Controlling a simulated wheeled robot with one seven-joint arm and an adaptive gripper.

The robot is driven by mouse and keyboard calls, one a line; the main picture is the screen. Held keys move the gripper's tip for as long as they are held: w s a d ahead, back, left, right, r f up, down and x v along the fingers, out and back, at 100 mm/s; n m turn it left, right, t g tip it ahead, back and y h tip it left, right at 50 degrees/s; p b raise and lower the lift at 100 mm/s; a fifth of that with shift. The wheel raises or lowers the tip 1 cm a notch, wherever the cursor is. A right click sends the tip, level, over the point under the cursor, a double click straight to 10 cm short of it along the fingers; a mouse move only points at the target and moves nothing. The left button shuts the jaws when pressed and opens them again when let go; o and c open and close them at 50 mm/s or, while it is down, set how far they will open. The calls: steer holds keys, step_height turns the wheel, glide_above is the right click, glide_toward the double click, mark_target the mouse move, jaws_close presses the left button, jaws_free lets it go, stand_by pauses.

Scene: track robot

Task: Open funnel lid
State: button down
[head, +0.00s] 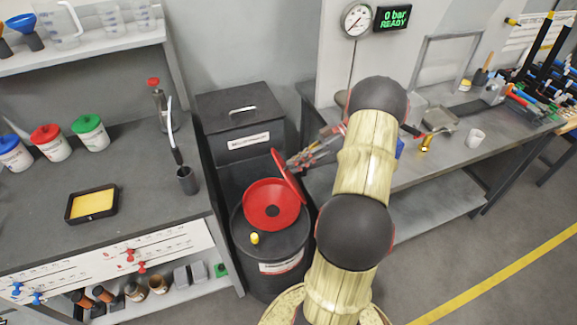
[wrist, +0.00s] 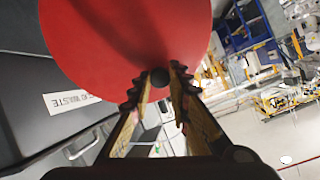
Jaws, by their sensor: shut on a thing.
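The red funnel (head: 262,190) sits on top of a black drum (head: 262,252). Its red lid (head: 287,175) stands raised and steeply tilted at the funnel's right side, so the funnel's inside and dark centre hole show. In the wrist view the lid (wrist: 130,40) fills the upper left as a large red disc. My gripper (head: 296,163) is at the lid's right side. In the wrist view my gripper (wrist: 160,80) has its fingertips on either side of a small black knob (wrist: 160,77) at the lid's edge and is shut on it.
A black waste bin (head: 240,108) stands behind the drum. A yellow cap (head: 254,238) is on the drum top in front of the funnel. A grey bench (head: 130,180) is close on the left, and a workbench (head: 450,155) is behind my arm. Open floor (head: 440,270) lies to the right.

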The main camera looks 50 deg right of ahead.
steer(key=shift+s+d, duration=0.2)
steer(key=shift+d, duration=0.05)
steer(key=shift+f, duration=0.1)
steer(key=c, duration=1.7)
jaws_free()
steer(key=shift+o, duration=0.2)
step_height(320, 180, up, 10)
